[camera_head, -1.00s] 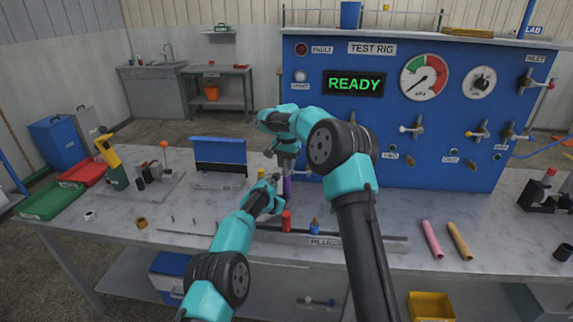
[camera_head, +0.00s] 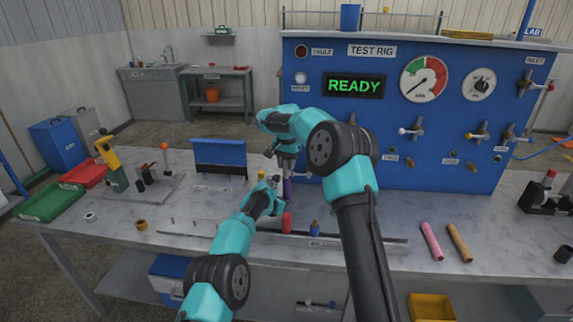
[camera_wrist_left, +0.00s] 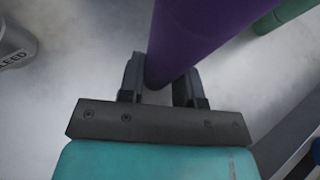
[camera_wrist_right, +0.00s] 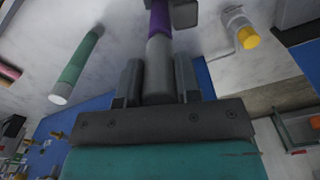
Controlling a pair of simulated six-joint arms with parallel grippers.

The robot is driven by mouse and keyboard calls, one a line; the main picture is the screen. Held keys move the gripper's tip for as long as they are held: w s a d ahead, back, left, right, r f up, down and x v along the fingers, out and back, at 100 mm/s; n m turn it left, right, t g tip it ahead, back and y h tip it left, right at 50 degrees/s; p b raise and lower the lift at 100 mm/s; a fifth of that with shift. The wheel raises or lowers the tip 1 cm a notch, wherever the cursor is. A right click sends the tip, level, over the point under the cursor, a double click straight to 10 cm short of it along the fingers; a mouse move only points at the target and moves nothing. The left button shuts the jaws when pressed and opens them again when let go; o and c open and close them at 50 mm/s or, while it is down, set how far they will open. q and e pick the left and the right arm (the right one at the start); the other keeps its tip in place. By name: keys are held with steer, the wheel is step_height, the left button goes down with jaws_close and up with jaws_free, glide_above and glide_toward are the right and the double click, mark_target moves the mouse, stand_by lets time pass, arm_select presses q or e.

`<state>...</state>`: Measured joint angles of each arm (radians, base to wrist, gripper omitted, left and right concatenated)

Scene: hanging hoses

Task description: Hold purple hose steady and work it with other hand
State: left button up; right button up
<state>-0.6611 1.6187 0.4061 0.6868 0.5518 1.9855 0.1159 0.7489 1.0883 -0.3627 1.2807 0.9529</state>
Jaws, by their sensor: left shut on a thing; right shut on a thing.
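The purple hose (camera_head: 287,188) stands near the middle of the bench, mostly hidden by my arms in the head view. My left gripper (camera_head: 276,182) is shut on it from the side. In the left wrist view the purple hose (camera_wrist_left: 195,35) passes between the jaws. My right gripper (camera_head: 287,160) points down above the left one. In the right wrist view it is shut on a grey cylindrical piece (camera_wrist_right: 158,65), in line with the end of the purple hose (camera_wrist_right: 160,18). Whether that piece is fully seated cannot be told.
The blue test rig (camera_head: 440,150) with a READY display stands behind the hose. A red piece (camera_head: 287,221) and a blue-orange piece (camera_head: 315,227) stand close in front. The left bench front is fairly clear.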

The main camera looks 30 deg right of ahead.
steer(key=shift+r, duration=0.2)
steer(key=shift+r, duration=2.3)
steer(key=shift+r, duration=0.2)
steer(key=shift+r, duration=1.45)
arm_select(q)
steer(key=o, duration=0.8)
steer(key=shift+a+r, duration=0.1)
